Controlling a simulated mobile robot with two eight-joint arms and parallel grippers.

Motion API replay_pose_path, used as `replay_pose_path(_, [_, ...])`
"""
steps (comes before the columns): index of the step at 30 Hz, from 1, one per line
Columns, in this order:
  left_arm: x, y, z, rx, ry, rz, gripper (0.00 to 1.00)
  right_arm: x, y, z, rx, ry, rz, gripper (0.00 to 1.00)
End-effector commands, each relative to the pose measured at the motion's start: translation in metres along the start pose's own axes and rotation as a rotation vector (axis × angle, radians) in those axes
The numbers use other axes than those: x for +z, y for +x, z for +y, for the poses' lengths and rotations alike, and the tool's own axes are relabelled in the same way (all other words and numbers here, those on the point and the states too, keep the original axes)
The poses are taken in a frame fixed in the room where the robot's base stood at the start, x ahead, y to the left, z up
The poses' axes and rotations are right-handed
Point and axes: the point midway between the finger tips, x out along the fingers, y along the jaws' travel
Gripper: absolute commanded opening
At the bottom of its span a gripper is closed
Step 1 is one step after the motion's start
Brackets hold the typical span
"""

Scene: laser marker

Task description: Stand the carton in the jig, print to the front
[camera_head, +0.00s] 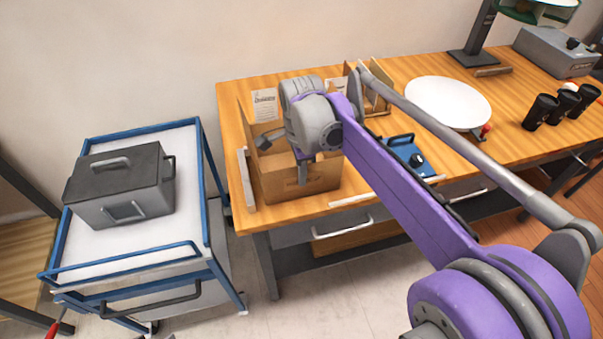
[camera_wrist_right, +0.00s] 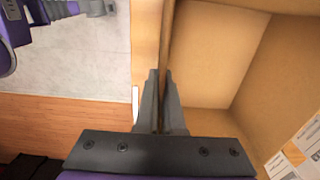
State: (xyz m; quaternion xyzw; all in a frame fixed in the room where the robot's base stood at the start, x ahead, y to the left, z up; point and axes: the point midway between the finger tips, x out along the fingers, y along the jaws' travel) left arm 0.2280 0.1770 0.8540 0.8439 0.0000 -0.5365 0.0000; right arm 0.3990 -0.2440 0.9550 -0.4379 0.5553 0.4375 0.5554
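The open-topped brown carton (camera_head: 280,186) stands near the left front edge of the wooden table. The face toward me looks plain, and I see no print on it. My right gripper (camera_head: 304,172) reaches down at its near wall. In the right wrist view the fingers (camera_wrist_right: 160,78) straddle that thin wall and look closed on it; the carton's empty inside (camera_wrist_right: 215,60) shows to the right. A pale upright rail (camera_head: 246,180) stands beside the carton at left, perhaps part of the jig; I cannot tell whether they touch. My arm hides the carton's back right. My left gripper is out of view.
A printed sheet (camera_head: 265,105) shows behind the carton. Right of it are a wooden holder (camera_head: 376,98), a blue device (camera_head: 405,150), a white disc (camera_head: 448,103) and several black cups (camera_head: 541,110). A blue-railed cart (camera_head: 150,262) with a grey case (camera_head: 125,190) stands left.

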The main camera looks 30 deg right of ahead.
Motion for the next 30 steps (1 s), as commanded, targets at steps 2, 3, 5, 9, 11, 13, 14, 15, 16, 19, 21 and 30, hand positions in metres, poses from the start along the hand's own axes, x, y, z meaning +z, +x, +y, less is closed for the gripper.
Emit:
replay_pose_path(2, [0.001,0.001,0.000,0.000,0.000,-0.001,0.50,0.000,0.003,0.000,0.000,0.000,0.000,0.07])
replay_pose_path(3, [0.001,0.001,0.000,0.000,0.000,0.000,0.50,0.000,0.002,0.000,0.000,0.000,0.000,0.14])
replay_pose_path(5, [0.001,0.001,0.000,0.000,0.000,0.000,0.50,0.000,0.002,0.000,0.000,0.000,0.000,0.24])
replay_pose_path(9, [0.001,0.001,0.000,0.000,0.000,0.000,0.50,0.000,0.002,0.000,0.000,0.000,0.000,0.35])
replay_pose_path(11, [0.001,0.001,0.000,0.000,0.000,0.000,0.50,0.000,0.002,0.000,0.000,0.000,0.000,0.35])
replay_pose_path(13, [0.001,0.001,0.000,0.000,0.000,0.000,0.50,0.000,0.002,0.000,0.000,0.000,0.000,0.35])
replay_pose_path(14, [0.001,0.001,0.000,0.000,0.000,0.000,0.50,0.000,0.002,0.000,0.000,0.000,0.000,0.35])
replay_pose_path(15, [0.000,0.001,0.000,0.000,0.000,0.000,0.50,0.000,0.001,0.000,0.000,0.000,0.000,0.35])
replay_pose_path(16, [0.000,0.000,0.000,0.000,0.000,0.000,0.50,0.000,0.000,0.000,0.000,0.000,0.000,0.35])
replay_pose_path(19, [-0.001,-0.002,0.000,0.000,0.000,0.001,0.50,0.000,-0.008,0.000,0.000,0.000,0.000,0.35])
replay_pose_path(21, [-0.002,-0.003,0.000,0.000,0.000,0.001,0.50,0.000,-0.018,0.000,0.000,0.000,0.000,0.35])
replay_pose_path(30, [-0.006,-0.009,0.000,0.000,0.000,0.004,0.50,0.000,-0.083,0.000,0.000,0.000,0.000,0.35])
